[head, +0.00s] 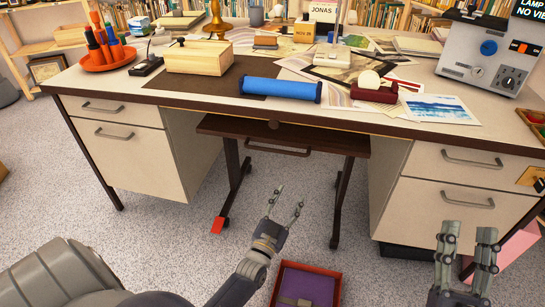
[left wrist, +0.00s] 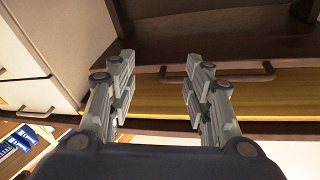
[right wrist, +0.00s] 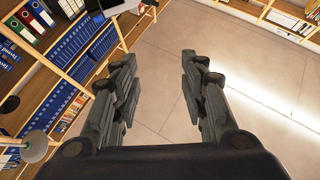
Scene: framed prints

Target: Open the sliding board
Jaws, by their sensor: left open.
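The dark brown sliding board (head: 335,143) sits under the middle of the desk top, between the two drawer units. It has a dark bar handle (head: 278,151) on its front. My left gripper (head: 287,198) is open and empty, below and in front of the handle in the head view. In the left wrist view the handle (left wrist: 250,76) lies beyond the open fingertips, with no contact visible. My right gripper (head: 468,232) is open and empty, in front of the right-hand drawers. In the right wrist view its open fingers (right wrist: 160,75) have only floor and shelves beyond them.
The desk top (head: 190,98) carries a wooden box (head: 198,58), a blue roll (head: 280,88), prints and a grey device (head: 490,50). Drawer units (head: 130,150) flank the knee space. A red box (head: 306,285) stands on the floor below my left gripper.

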